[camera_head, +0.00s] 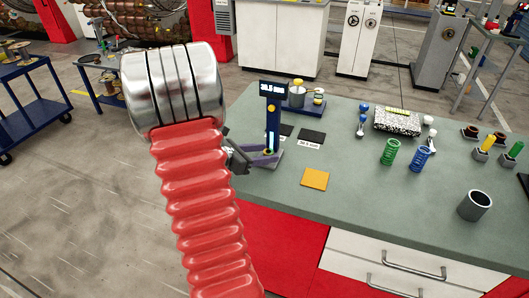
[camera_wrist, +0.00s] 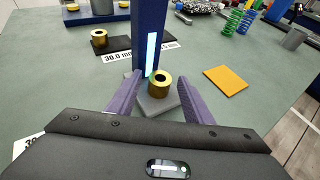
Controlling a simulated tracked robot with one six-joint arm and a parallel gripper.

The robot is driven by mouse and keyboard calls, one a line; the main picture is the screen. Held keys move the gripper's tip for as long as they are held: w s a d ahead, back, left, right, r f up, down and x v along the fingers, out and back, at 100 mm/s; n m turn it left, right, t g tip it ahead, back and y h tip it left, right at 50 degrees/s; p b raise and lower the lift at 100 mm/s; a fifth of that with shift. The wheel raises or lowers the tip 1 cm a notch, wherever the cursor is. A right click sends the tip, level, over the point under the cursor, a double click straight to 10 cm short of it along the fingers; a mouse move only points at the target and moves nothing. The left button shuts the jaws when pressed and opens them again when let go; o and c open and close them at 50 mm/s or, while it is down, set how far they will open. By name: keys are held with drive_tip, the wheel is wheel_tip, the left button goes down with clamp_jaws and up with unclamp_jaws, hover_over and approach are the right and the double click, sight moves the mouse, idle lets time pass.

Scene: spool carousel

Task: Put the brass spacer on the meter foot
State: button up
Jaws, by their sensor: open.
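A brass spacer (camera_wrist: 159,84) stands upright with its hole up on the grey meter foot (camera_wrist: 160,106), close in front of the blue meter column (camera_wrist: 149,35). In the head view the meter column (camera_head: 272,125) carries a lit display, and the spacer shows only small at its base. My gripper (camera_wrist: 160,92) is open, with its purple fingers on either side of the spacer and gaps to it. A second brass spacer (camera_wrist: 99,38) stands on a dark mat (camera_wrist: 112,46) left of the column.
An orange pad (camera_head: 314,179) lies right of the meter. Green (camera_head: 390,152) and blue (camera_head: 421,158) springs, a speckled block (camera_head: 397,122) and a grey cup (camera_head: 475,205) stand further right. The green bench top (camera_head: 370,205) is clear in front of them.

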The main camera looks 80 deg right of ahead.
drive_tip(key=v, duration=1.2)
drive_tip(key=shift+r, duration=0.1)
idle(0.5)
drive_tip(key=shift+w, duration=0.1)
drive_tip(key=w+a+r+m+t+y, duration=0.3)
drive_tip(key=a+t, duration=0.1)
drive_tip(key=a, duration=1.1)
drive_tip(key=w+a+r+m+t+y, duration=0.3)
drive_tip(key=a+t+y, duration=0.1)
drive_tip(key=a, duration=1.1)
drive_tip(key=w+a+r+m+t+y, duration=0.3)
drive_tip(key=a+t, duration=0.3)
drive_tip(key=a, duration=0.9)
drive_tip(key=shift+w+m+y, duration=0.25)
drive_tip(key=shift+m+y, duration=0.05)
drive_tip(key=shift+m, duration=0.3)
